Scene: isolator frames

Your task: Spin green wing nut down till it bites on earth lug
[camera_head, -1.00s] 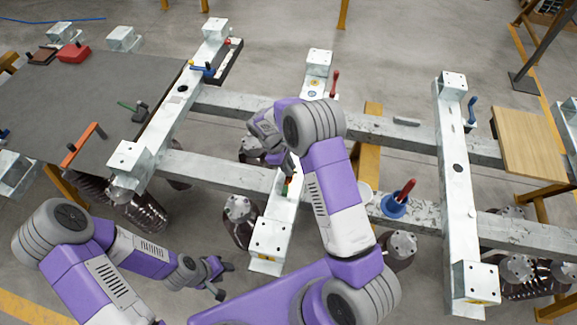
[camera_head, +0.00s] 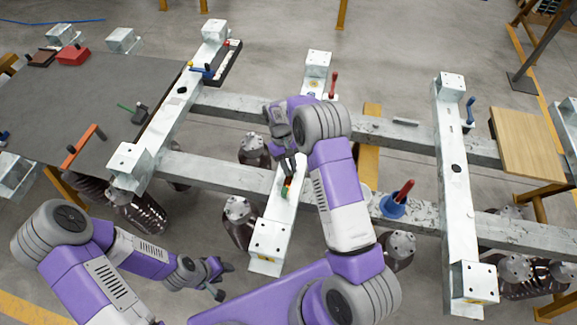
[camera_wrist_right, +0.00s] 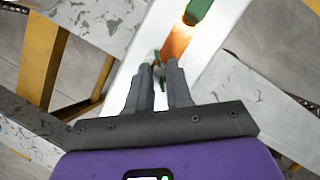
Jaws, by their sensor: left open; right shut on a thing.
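My right gripper (camera_wrist_right: 165,72) is shut on the small green wing nut (camera_wrist_right: 157,59), which shows at its fingertips above the pale metal beam. The stud and the exact contact under the nut are hidden. An orange-brown strip (camera_wrist_right: 178,42), possibly the earth lug, lies just beyond the fingertips. A green piece (camera_wrist_right: 198,9) sits at the strip's far end, and it also shows in the head view (camera_head: 285,191). The wing nut cannot be made out in the head view. My left gripper (camera_head: 224,280) is open and empty, low and left of the middle beam.
The middle beam (camera_head: 265,242) crosses two long grey rails (camera_head: 400,137). A blue funnel-shaped thing with a red handle (camera_head: 396,205) stands on the near rail, right of my right arm. Dark ribbed insulators (camera_head: 238,225) are below. A dark table (camera_head: 70,95) is at left.

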